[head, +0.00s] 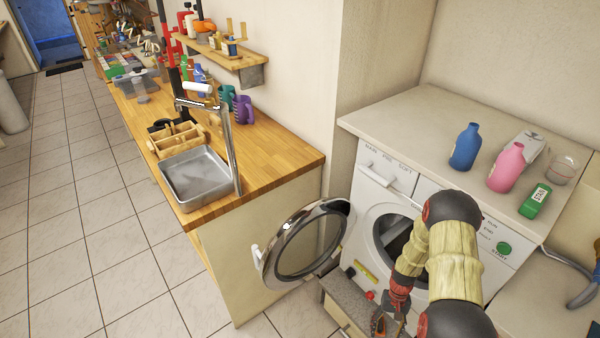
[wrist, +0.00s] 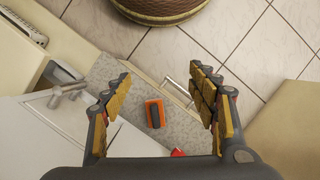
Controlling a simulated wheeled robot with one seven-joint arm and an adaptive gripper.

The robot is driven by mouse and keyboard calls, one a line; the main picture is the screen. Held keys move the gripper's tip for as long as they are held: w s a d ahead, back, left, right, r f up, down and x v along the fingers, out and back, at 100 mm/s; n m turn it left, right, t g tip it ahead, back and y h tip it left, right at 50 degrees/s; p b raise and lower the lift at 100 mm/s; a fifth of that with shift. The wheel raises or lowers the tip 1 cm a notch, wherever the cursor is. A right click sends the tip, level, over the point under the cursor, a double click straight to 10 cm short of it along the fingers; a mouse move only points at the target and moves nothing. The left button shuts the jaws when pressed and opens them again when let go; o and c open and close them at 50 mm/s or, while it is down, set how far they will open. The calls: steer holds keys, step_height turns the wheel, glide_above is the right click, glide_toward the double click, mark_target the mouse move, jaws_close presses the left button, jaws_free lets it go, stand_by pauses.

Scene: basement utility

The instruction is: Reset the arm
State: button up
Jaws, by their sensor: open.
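My arm reaches down at the lower right of the head view, in front of the washing machine (head: 372,190). My gripper (head: 388,322) is low at the picture's bottom edge, partly cut off. In the wrist view my gripper (wrist: 160,74) is open, with its two padded fingers wide apart and nothing between them. Below it, an orange block with a black top (wrist: 155,113) lies on a grey speckled surface (wrist: 185,128). A small red thing (wrist: 178,153) is partly hidden by the gripper's body.
The washer's round door (head: 305,240) stands open to the left of my arm. The white counter (head: 420,120) above holds a blue bottle (head: 465,147), a pink bottle (head: 506,167), a green box (head: 535,201) and a glass (head: 563,170). Tiled floor (head: 80,220) is clear at left.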

steer(key=s+a+r+t, duration=0.1)
steer(key=a+r, duration=0.1)
steer(key=r, duration=1.3)
steer(key=s+a+r, duration=0.2)
steer(key=r, duration=1.2)
steer(key=s+a+r+t, duration=0.2)
steer(key=s+r, duration=0.2)
steer(key=r, duration=0.5)
steer(key=s+a+r+n+t, duration=0.1)
steer(key=s+a+r+t, duration=0.2)
steer(key=r, duration=0.7)
steer(key=s+a+r+n+t+h, duration=0.1)
steer(key=s+a+r+t, duration=0.2)
steer(key=s+r, duration=0.3)
step_height(320, 180, up, 4)
steer(key=shift+s+r, duration=0.1)
steer(key=shift+s, duration=0.1)
steer(key=shift+o, duration=0.5)
steer(key=shift+a+r, duration=0.25)
steer(key=shift+r, duration=0.05)
